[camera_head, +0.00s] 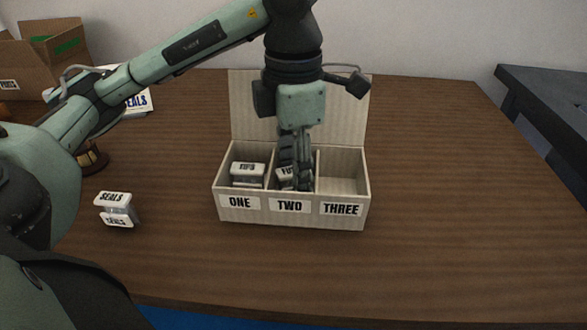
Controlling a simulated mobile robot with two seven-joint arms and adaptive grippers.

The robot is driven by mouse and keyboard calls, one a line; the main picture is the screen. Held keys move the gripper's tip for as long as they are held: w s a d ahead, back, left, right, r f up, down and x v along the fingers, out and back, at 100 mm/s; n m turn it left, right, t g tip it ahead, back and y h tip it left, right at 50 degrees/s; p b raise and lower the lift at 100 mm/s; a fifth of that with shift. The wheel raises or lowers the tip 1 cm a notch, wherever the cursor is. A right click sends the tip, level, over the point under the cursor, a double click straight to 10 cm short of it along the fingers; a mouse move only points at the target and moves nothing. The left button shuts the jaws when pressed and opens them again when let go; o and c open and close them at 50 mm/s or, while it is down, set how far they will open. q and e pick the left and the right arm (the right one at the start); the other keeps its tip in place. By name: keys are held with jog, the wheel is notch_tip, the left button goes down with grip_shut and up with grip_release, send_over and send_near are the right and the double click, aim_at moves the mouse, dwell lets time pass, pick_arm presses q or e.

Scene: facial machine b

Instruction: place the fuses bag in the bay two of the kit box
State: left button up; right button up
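The kit box (345,218) stands on the table with its lid up and three bays labelled ONE, TWO and THREE. My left gripper (296,184) points straight down into bay two. A small white-labelled bag (285,176) is in bay two at the fingers, partly hidden by them; its label begins like "FU". Whether the fingers grip it or only stand beside it I cannot tell. Another white-labelled bag (247,170) lies in bay one; its print is too small to read surely. Bay three (342,180) is empty. My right gripper is out of view.
A seals bag (117,208) lies on the table left of the box. A card reading SEALS (139,102) stands behind my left arm, and a cardboard box (50,50) is at the back left. The table (450,200) right of the kit box is clear.

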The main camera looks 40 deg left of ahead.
pick_arm(q)
jog(key=shift+r, duration=0.1)
jog(key=shift+r, duration=0.2)
notch_tip(320, 180, up, 8)
jog(key=shift+f+p, duration=0.1)
jog(key=shift+p, duration=1.15)
jog(key=shift+r, duration=2)
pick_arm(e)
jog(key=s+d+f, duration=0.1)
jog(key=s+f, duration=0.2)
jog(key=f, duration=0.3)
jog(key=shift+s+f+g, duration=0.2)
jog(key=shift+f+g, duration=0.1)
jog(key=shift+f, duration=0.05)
